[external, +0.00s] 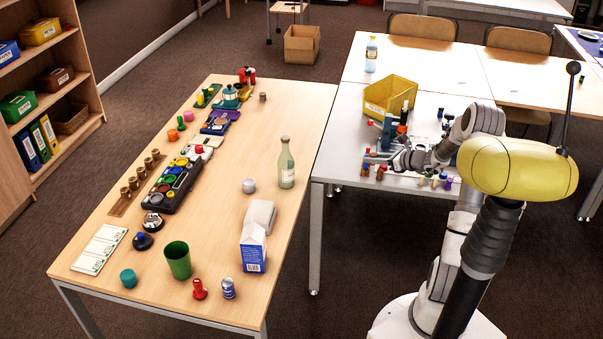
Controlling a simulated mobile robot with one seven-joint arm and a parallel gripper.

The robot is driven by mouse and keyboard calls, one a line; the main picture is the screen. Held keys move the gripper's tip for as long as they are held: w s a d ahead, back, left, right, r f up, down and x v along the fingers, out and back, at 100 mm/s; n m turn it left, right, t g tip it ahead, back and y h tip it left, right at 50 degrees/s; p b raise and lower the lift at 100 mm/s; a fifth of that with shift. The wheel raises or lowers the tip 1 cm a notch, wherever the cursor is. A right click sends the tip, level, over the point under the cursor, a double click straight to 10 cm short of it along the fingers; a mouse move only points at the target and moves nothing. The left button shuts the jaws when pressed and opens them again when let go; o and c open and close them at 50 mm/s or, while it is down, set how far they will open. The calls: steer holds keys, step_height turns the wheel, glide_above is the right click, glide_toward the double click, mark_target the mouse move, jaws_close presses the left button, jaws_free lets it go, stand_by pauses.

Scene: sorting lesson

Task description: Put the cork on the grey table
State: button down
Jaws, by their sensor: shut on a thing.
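My gripper (380,164) is low over the grey table (345,115), near its front left part. It is shut on a small brown thing (381,173) that looks like the cork. The thing is at the fingertips, partly hidden by them. I cannot tell whether it touches the tabletop.
Small coloured pieces (440,180) lie right of my gripper. A yellow bin (390,97) stands behind it, and a bottle (371,54) farther back. The wooden table (230,220) at left holds many objects, including a green bottle (286,165) and a carton (253,250).

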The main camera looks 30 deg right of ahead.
steer(key=s+d+m+h, duration=0.65)
steer(key=s+d, duration=0.85)
steer(key=d, duration=0.3)
steer(key=b, duration=0.4)
glide_above(407, 183)
steer(key=shift+n+h, duration=0.25)
steer(key=shift+n, duration=0.1)
step_height(407, 183, down, 7)
steer(key=shift+f, duration=0.15)
steer(key=shift+f+t+b, duration=0.3)
steer(key=shift+f+b, duration=0.25)
steer(key=shift+f, duration=1.35)
steer(key=shift+f, duration=0.2)
steer(key=c, duration=1)
jaws_free()
